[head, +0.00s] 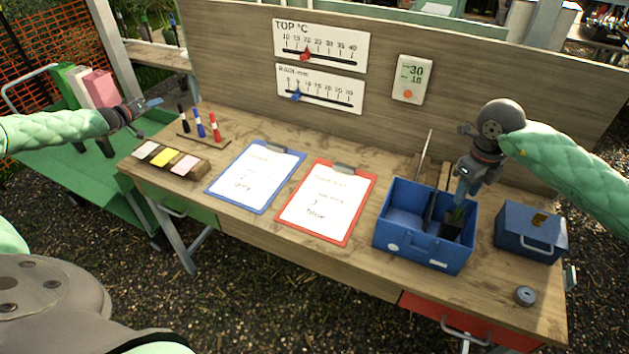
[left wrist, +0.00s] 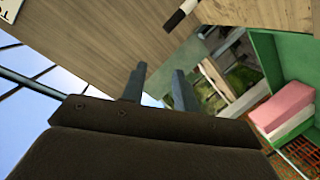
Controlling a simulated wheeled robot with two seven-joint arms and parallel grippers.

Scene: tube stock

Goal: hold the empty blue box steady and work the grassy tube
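The open blue box (head: 423,250) stands on the right part of the bench, with a divider inside; its left compartment looks empty. A dark tube with green grass (head: 453,224) is in the right compartment, its lower part hidden by the box's front wall. My right gripper (head: 461,196) points down at the tube's grassy top; whether its fingers are closed on it cannot be made out. My left gripper (head: 152,103) is far from the box, above the bench's left end. The left wrist view shows its two fingers (left wrist: 155,88) apart with nothing between them.
A closed blue box (head: 531,232) with a handle and a small round grey item (head: 524,295) sit right of the open box. A red clipboard (head: 325,202), a blue clipboard (head: 256,177), markers (head: 199,124) and a card holder (head: 170,160) lie to the left.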

